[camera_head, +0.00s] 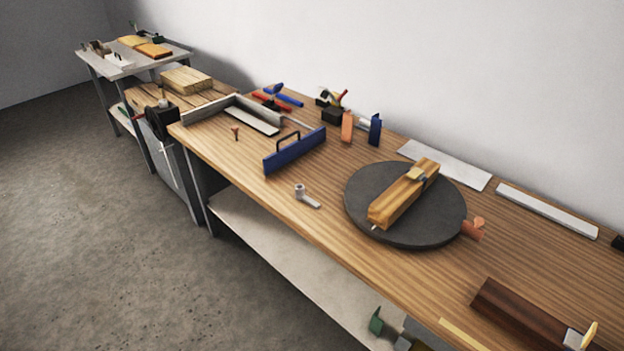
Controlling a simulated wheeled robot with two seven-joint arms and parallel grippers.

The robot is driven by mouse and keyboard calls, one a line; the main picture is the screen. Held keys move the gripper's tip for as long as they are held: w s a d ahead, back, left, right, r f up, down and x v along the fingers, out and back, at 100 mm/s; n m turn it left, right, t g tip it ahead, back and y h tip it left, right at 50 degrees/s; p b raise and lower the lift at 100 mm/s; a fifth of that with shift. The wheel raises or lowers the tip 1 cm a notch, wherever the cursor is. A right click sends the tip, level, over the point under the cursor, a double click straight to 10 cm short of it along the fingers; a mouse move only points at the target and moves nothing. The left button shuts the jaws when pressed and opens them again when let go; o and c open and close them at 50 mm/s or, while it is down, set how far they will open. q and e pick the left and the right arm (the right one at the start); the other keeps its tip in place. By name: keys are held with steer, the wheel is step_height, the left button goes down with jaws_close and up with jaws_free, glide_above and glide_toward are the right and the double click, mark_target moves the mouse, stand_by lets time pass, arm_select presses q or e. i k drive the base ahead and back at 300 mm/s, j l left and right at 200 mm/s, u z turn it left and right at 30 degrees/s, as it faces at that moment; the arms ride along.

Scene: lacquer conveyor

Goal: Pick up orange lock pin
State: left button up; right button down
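A small orange-brown pin (235,132) with a wider head stands on the wooden workbench (330,235), left of the blue plate with a handle (294,151). An orange piece with a round knob (474,228) sits at the right edge of the dark round turntable (361,203). I cannot tell for certain which of these two is the lock pin. A wooden block (390,206) with a small clamp-like part lies across the turntable. Neither of my grippers is in view.
A grey lever (305,196) lies near the front edge. A salmon block (347,126) and a blue block (375,130) stand at the back. A dark brown block (512,315) is at front right. White strips lie along the back. The bench front between lever and turntable is clear.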

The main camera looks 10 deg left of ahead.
mark_target(234, 127)
steer(key=i+j, duration=0.25)
steer(key=i+j+z, duration=0.1)
steer(key=i+j, duration=0.2)
steer(key=j, duration=0.2)
steer(key=i+j, duration=0.25)
steer(key=i+j+z, duration=0.1)
steer(key=i+j, duration=0.15)
steer(key=j, duration=0.25)
